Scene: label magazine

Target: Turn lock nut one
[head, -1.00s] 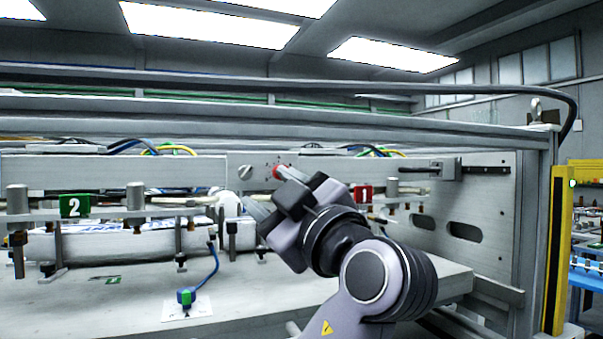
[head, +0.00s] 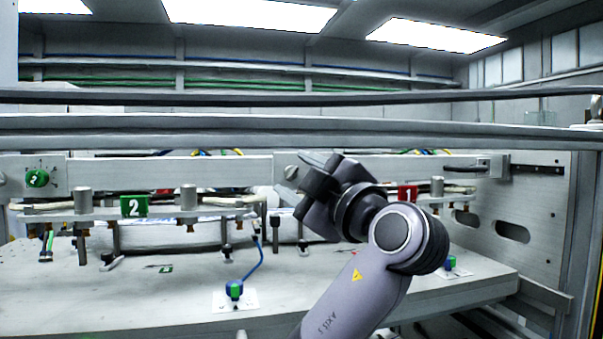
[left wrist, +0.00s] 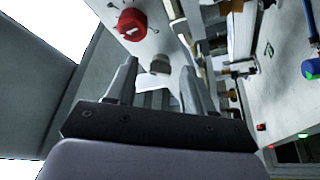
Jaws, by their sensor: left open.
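A red round knob (left wrist: 132,22) with a white mark, which I take for lock nut one, shows on the pale panel at the top of the left wrist view. It is hidden behind my gripper in the head view. A grey knob (left wrist: 160,65) sits beside it, beyond my fingertips, and also shows in the head view (head: 291,172). My left gripper (head: 304,182) is open in front of the panel. In the left wrist view its two fingers (left wrist: 158,78) point toward the grey knob, with nothing visible held between them. My right gripper is not in view.
A green knob marked 2 (head: 37,178) is on the beam at left. Green sign 2 (head: 134,206) and red sign 1 (head: 407,194) mark the two units. A blue-green plug (head: 235,289) stands on the table. Long horizontal rails (head: 200,125) cross the view above the gripper.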

